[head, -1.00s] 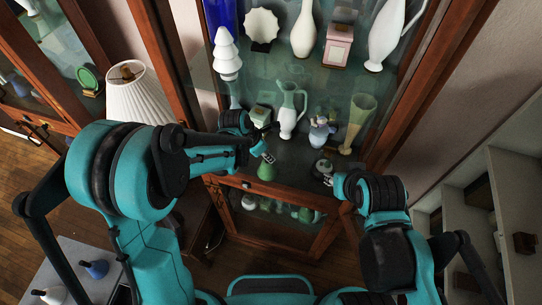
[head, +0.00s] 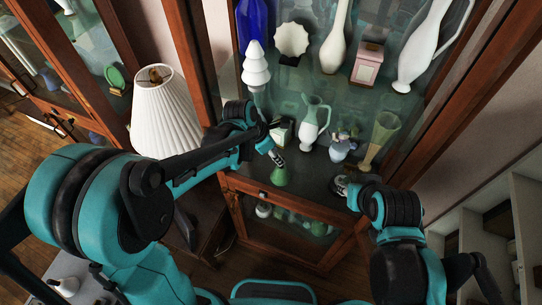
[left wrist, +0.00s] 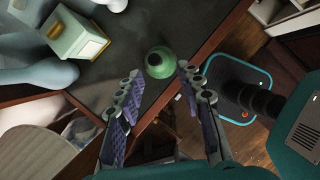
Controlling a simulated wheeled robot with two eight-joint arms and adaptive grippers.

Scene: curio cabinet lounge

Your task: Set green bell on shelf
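The green bell (head: 280,177) stands upright on the dark cabinet shelf (head: 306,182), close to its front edge. It also shows in the left wrist view (left wrist: 160,64), beyond my fingertips and near the shelf edge. My left gripper (head: 277,158) is just above and behind the bell in the head view. In the left wrist view my left gripper (left wrist: 158,80) has its fingers spread, with nothing between them. My right gripper (head: 342,186) is low at the shelf's front right; its fingers are too small to read.
A white pleated lamp (head: 165,112) stands left of the cabinet. Bare shelf lies right of the bell.

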